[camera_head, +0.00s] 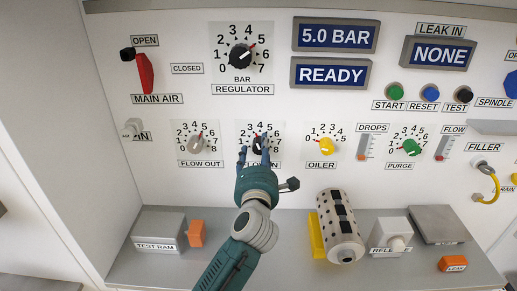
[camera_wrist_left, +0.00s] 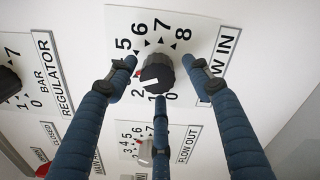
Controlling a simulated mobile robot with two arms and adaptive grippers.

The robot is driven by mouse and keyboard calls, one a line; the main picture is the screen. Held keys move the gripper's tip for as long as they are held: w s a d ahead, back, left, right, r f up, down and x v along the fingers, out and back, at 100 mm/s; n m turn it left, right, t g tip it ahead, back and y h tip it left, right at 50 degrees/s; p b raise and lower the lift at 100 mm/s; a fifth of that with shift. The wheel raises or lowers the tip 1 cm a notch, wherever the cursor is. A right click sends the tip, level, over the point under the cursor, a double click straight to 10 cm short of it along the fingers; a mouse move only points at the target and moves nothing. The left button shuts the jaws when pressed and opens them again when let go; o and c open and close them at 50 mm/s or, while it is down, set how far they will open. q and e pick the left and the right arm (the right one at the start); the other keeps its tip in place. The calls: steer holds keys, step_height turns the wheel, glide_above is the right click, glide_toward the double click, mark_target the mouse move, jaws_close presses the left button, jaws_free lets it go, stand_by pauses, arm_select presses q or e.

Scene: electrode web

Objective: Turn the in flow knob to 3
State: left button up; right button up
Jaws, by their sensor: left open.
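The in flow knob (camera_head: 257,146) is a black knob on a numbered dial below the regulator, partly hidden by my left gripper in the head view. In the left wrist view the black knob (camera_wrist_left: 157,72) shows clearly, its white mark pointing close to the 2. The dial numbers 5 to 8 show above it; a finger covers the area of 3 and 4. My left gripper (camera_head: 255,152) is open, its blue fingers spread around the knob. In the left wrist view two fingertips flank the knob and a third lies below it, with gaps at the sides.
The flow out knob (camera_head: 196,145) is close on the left and the yellow oiler knob (camera_head: 326,146) on the right. The regulator knob (camera_head: 241,57) is above. Below, a grey shelf (camera_head: 285,267) holds a perforated roller (camera_head: 340,225) and an orange block (camera_head: 196,233).

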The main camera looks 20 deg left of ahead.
arm_select(q)
steer(key=shift+w+a, duration=0.25)
steer(key=shift+w, duration=0.35)
arm_select(e)
steer(key=shift+d, duration=0.4)
